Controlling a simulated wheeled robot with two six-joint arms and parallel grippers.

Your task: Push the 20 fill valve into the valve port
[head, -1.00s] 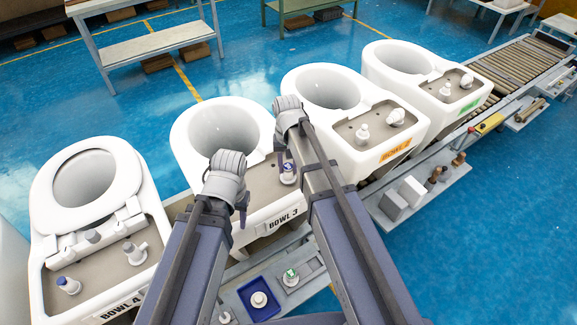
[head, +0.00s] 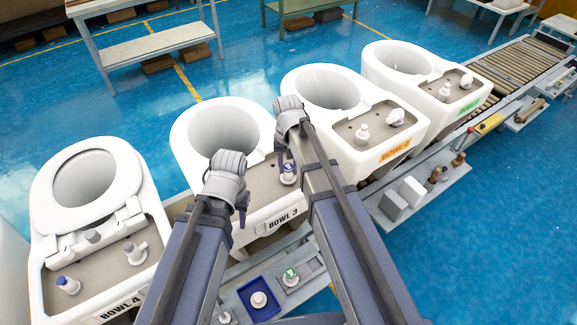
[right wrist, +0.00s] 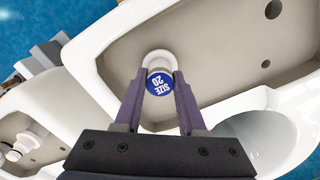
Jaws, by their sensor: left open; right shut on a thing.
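The 20 fill valve (right wrist: 159,84) has a blue cap marked SIZE 20. It also shows in the head view (head: 289,173), in the tank of BOWL 3 (head: 262,210). My right gripper (right wrist: 158,90) is shut on it, with a purple finger on each side. The white round part of the valve (right wrist: 159,58) meets the grey tank floor. The valve port is hidden beneath it, so I cannot tell how deep the valve sits. My left gripper (head: 241,204) is open and empty over the left part of the same tank.
BOWL 4 (head: 125,225) stands left, BOWL 2 (head: 355,125) right, both with fittings in their tanks. A blue tray (head: 246,310) with a white part and a green-topped part (head: 291,276) are on the front ledge. Grey blocks (head: 394,204) stand on a shelf at right.

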